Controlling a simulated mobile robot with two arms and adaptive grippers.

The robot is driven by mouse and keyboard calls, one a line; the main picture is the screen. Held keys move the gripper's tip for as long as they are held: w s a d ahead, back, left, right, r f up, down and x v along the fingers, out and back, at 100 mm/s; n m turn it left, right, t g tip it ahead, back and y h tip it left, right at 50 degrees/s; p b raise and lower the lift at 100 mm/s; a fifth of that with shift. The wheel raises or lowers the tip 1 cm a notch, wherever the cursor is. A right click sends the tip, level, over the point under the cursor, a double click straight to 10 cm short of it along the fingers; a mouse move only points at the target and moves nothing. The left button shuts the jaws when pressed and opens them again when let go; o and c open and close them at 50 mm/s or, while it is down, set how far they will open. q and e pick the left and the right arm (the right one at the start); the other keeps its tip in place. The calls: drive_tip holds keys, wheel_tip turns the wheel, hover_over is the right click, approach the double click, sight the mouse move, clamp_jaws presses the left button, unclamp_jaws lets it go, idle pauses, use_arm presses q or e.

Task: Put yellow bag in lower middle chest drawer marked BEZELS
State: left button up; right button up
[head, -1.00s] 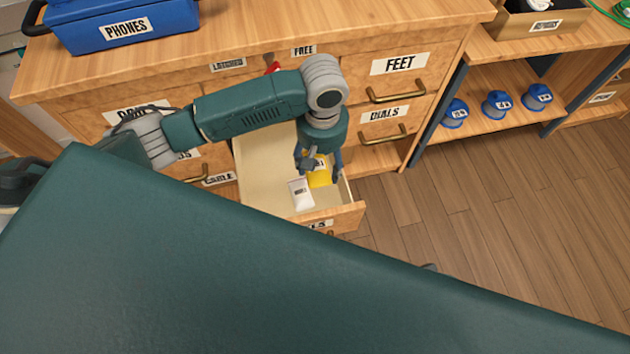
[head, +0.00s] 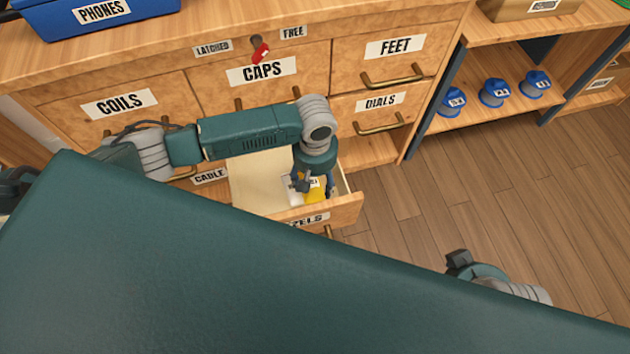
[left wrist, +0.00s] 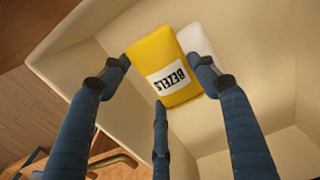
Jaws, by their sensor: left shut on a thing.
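The yellow bag (head: 315,196), marked BEZELS, is inside the open lower middle drawer (head: 345,212). In the left wrist view the yellow bag (left wrist: 160,50) is between the fingers of my left gripper (left wrist: 160,75), which is shut on it. In the head view my left gripper (head: 316,187) reaches down into the drawer and partly hides the bag. I cannot tell whether the bag touches the drawer floor. The drawer's front label (head: 308,220) is partly cut off by my body; its end reads ZELS. My right gripper (head: 459,261) shows only in part at lower right.
A white bag (left wrist: 197,42) lies in the drawer beside the yellow one. The CAPS drawer (head: 262,71) above is shut, with a red latch (head: 260,52) over it. FEET (head: 395,47) and DIALS (head: 380,102) drawers are shut at right. The floor (head: 480,180) at right is clear.

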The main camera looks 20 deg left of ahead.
use_arm(q)
drive_tip(key=shift+f, duration=0.25)
drive_tip(key=shift+f+p, duration=0.25)
drive_tip(key=shift+p, duration=0.05)
drive_tip(key=o, duration=1.1)
drive_tip(key=shift+o, duration=0.2)
